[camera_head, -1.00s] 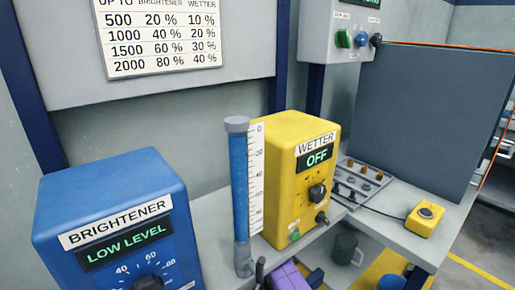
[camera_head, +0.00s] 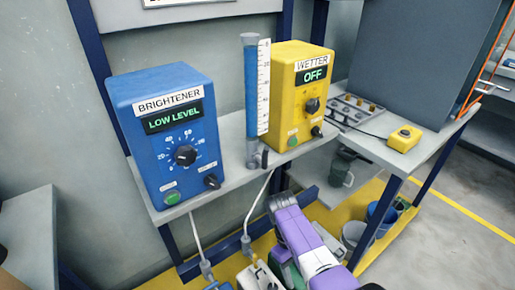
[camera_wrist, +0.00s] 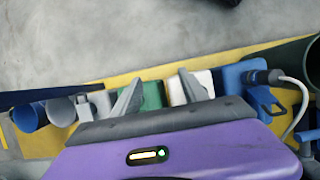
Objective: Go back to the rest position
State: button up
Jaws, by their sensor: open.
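My gripper (camera_wrist: 160,92) shows in the wrist view with its two grey fingers spread apart and nothing between them. It points over the floor containers, with a green canister (camera_wrist: 152,95) and a white canister (camera_wrist: 200,85) behind the fingers. In the head view my purple arm reaches up from the bottom, in front of the bench; the fingers cannot be made out there.
A blue brightener box (camera_head: 150,105), a blue measuring tube (camera_head: 251,90) and a yellow wetter box (camera_head: 285,95) stand on the grey bench (camera_head: 235,155). Buckets (camera_head: 383,213) stand under the bench at the right. Open floor (camera_head: 465,190) lies further right.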

jog(key=s+a+f+m+t+y, duration=0.1)
jog(key=s+f+t+y, duration=0.1)
jog(key=s+f, duration=0.45)
jog(key=s+a+f+t+y, duration=0.1)
jog(key=s+f+t, duration=0.15)
jog(key=f, duration=0.75)
jog(key=s+d+r+m+t+y, duration=0.1)
jog(key=s+r+m+t, duration=0.15)
jog(key=s, duration=0.45)
jog(key=s+d+r+m+t, duration=0.1)
jog(key=s+r+t, duration=0.15)
jog(key=s, duration=0.45)
jog(key=s+d+r+m+t, duration=0.1)
jog(key=s+d+r+t, duration=0.3)
jog(key=s+r, duration=0.5)
jog(key=s+d+r+m+t+p, duration=0.1)
jog(key=r+p, duration=0.7)
jog(key=r, duration=1.3)
jog(key=s+d+r+t+h+p, duration=0.1)
jog(key=s+d+r+t+p, duration=0.2)
jog(key=r, duration=1.9)
jog(key=t+p, duration=0.1)
jog(key=p, duration=0.4)
jog(key=shift+m, duration=0.35)
jog(key=shift+s, duration=0.1)
